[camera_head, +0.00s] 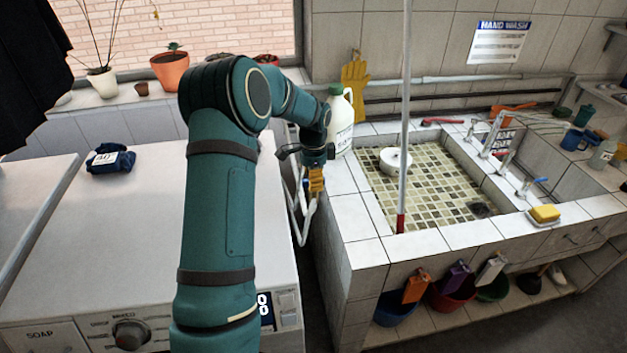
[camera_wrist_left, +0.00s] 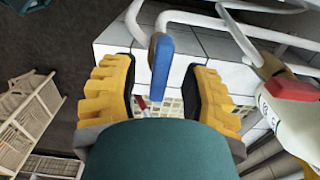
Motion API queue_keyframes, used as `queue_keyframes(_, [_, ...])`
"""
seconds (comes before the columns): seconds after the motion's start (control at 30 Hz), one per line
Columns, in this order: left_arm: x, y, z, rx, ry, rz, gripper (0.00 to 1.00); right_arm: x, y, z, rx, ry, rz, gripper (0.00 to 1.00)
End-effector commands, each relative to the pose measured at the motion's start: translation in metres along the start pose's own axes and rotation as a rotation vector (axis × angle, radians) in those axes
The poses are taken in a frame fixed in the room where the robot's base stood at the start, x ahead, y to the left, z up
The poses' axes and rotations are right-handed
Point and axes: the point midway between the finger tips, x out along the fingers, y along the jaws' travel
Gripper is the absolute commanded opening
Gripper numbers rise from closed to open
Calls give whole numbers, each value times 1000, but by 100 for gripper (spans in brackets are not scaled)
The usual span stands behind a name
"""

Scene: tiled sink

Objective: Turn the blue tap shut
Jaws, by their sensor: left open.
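The blue tap handle (camera_wrist_left: 162,68) shows in the left wrist view as a flat, upright lever by white pipes. My left gripper (camera_wrist_left: 165,85) is open, with one yellow finger on each side of the lever; gaps show between the fingers and it. In the head view my left gripper (camera_head: 316,180) is beside the sink's left wall, by white pipes (camera_head: 303,218); the lever there is hidden. My right gripper is not in view.
A white jug (camera_head: 341,122) stands close behind my left gripper on the tiled sink ledge (camera_head: 345,178). A white pole with a red end (camera_head: 402,150) stands at the basin. The washing machine (camera_head: 130,235) lies under my left arm. Small boxes (camera_head: 416,287) hang along the sink front.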

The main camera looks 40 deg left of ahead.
Motion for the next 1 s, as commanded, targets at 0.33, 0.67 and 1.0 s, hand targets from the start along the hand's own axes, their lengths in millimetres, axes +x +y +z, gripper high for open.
queue_keyframes(0.33, [-67,0,-1,2,4,-4,46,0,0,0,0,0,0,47])
queue_keyframes(0.67, [-109,0,0,2,1,0,46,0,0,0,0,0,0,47])
queue_keyframes(1.0, [-113,1,0,1,0,1,46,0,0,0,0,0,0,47])
